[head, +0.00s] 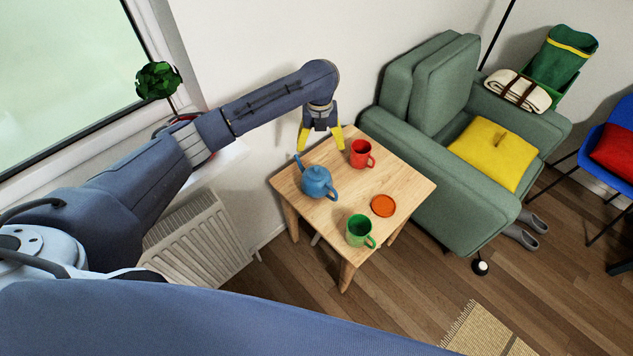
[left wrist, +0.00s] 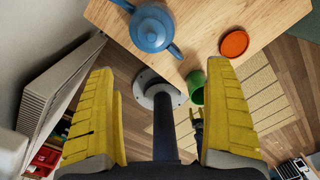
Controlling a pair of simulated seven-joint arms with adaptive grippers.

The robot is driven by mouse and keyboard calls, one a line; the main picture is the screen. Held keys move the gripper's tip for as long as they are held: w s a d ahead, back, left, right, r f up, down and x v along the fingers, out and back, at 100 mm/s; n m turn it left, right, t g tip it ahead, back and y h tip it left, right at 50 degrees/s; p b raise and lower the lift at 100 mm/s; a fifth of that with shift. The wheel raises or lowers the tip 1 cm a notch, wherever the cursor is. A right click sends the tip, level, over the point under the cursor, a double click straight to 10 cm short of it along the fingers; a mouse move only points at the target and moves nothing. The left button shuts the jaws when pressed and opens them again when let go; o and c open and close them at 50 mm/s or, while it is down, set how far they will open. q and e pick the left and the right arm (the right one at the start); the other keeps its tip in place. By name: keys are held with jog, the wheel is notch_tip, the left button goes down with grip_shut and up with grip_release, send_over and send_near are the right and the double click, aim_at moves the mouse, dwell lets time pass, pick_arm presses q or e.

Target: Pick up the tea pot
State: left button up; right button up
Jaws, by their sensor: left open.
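The blue tea pot (head: 317,182) stands upright on the left part of the small wooden table (head: 410,185), its spout toward the back left and its handle toward the front right. My left gripper (head: 321,149) is open and empty, with yellow fingers pointing down, above the table's back edge and behind the tea pot. In the left wrist view the tea pot (left wrist: 152,28) shows at the top, beyond the spread fingers (left wrist: 160,68) and not between them. Its upper edge is cut off there.
On the table, a red mug (head: 361,153) stands right of the tea pot, an orange disc (head: 383,206) lies at the right, and a green mug (head: 360,230) stands near the front. A green armchair (head: 440,150) is close on the right; a radiator (head: 200,240) is left.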

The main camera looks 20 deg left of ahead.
pick_arm(q)
jog(key=w+a+r, duration=0.1)
jog(key=r, duration=0.1)
send_near(316, 169)
jog(key=shift+m, duration=0.3)
jog(key=f, duration=0.6)
jog(key=shift+w+d+f, duration=0.1)
jog(key=shift+w+d, duration=0.15)
jog(key=shift+w, duration=0.15)
jog(key=shift+s+a+f, duration=0.1)
jog(key=shift+s+f, duration=0.05)
jog(key=shift+f, duration=2.6)
jog(key=shift+s, duration=0.1)
grip_shut()
